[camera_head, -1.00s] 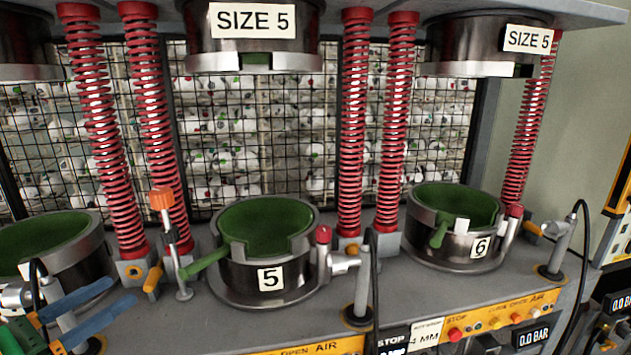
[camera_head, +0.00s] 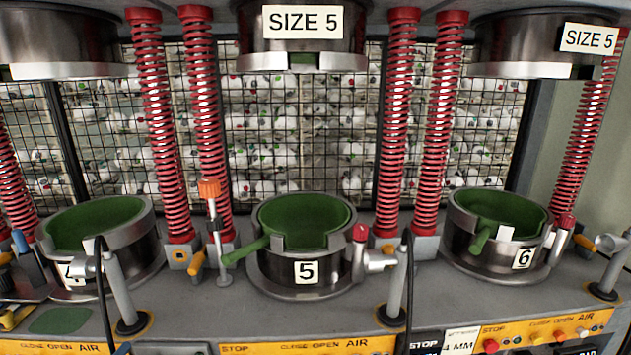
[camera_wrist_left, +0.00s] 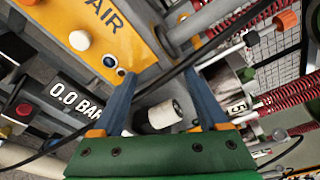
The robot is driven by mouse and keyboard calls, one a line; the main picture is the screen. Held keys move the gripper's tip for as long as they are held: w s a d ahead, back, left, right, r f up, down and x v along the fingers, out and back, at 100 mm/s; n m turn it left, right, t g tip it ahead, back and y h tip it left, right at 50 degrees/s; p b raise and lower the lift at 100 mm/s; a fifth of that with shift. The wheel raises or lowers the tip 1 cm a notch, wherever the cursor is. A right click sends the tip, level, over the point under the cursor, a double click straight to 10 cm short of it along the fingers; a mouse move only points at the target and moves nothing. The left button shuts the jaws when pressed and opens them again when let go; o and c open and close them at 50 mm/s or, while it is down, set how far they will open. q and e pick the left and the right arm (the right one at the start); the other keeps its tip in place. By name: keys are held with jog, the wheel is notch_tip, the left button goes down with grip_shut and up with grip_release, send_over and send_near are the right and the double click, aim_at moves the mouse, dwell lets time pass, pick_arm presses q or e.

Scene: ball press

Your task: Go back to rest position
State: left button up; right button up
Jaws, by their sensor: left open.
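My left gripper (camera_wrist_left: 158,72) shows in the left wrist view with its two blue fingers spread apart and nothing held between them. A black cable passes behind the fingertips, and a pale cylinder (camera_wrist_left: 165,113) shows beyond the gap. The yellow press panel (camera_wrist_left: 105,35) lies in front of the fingers to the upper left. In the head view only a small blue tip, probably of this gripper, shows at the bottom left edge. My right gripper is in neither view.
Press moulds with green linings stand in a row: one at left (camera_head: 62,270), number 5 (camera_head: 275,271) and number 6 (camera_head: 467,256). Grey posts with black cables (camera_head: 396,290) rise in front. Red springs (camera_head: 205,110) and upper moulds (camera_head: 315,62) are behind and above.

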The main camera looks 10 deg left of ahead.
pick_arm(q)
jog(key=s+a+f+n+g+y, duration=0.15)
jog(key=s+f+n+g, duration=0.4)
jog(key=f, duration=0.65)
jog(key=s+a+f+n+g+y, duration=0.15)
jog(key=s+f+n+g, duration=0.4)
jog(key=f, duration=0.65)
jog(key=s+a+f+n+g, duration=0.1)
jog(key=s+f+n+g, duration=0.45)
jog(key=s, duration=0.95)
jog(key=s+d+f+n+h, duration=0.1)
jog(key=d+f, duration=0.2)
jog(key=d, duration=0.6)
jog(key=s+d+f+n+h, duration=0.1)
jog(key=d+f+h, duration=0.1)
jog(key=d, duration=0.8)
jog(key=s+d+f+n+h, duration=0.1)
jog(key=d+f, duration=0.3)
jog(key=d, duration=0.6)
jog(key=shift+f+n+h, duration=0.2)
jog(key=shift+n+h, duration=0.2)
jog(key=shift+n, duration=0.05)
jog(key=shift+d+t, duration=0.1)
jog(key=shift+t, duration=0.15)
